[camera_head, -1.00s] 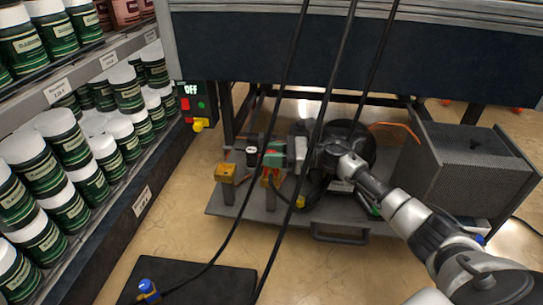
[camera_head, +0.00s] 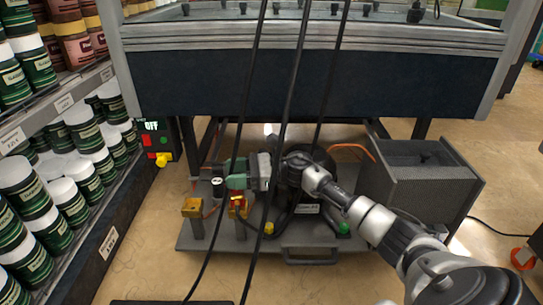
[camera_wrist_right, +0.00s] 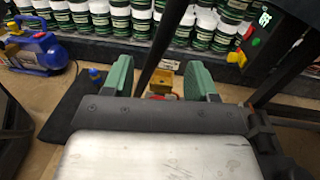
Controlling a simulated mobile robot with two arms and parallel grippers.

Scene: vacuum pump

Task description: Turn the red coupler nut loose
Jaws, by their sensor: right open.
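My right gripper (camera_head: 236,174) reaches in from the lower right, with green fingers above the right brass block (camera_head: 238,206) on the low grey cart. In the right wrist view the two green fingers (camera_wrist_right: 160,78) stand wide apart with nothing clamped between them. A small red part (camera_wrist_right: 155,96), possibly the red coupler nut, shows low between the fingers, mostly hidden by the gripper body. In the head view a reddish patch sits at the right brass block, too small to tell as the nut. My left gripper is not in view.
A second brass block (camera_head: 192,207) stands to the left. A black round tank (camera_head: 310,170) and grey mesh box (camera_head: 420,190) are to the right. Black hoses hang in front. A switch box (camera_head: 157,143) reads OFF. Shelves of jars line the left; a blue pump (camera_wrist_right: 38,52) shows in the wrist view.

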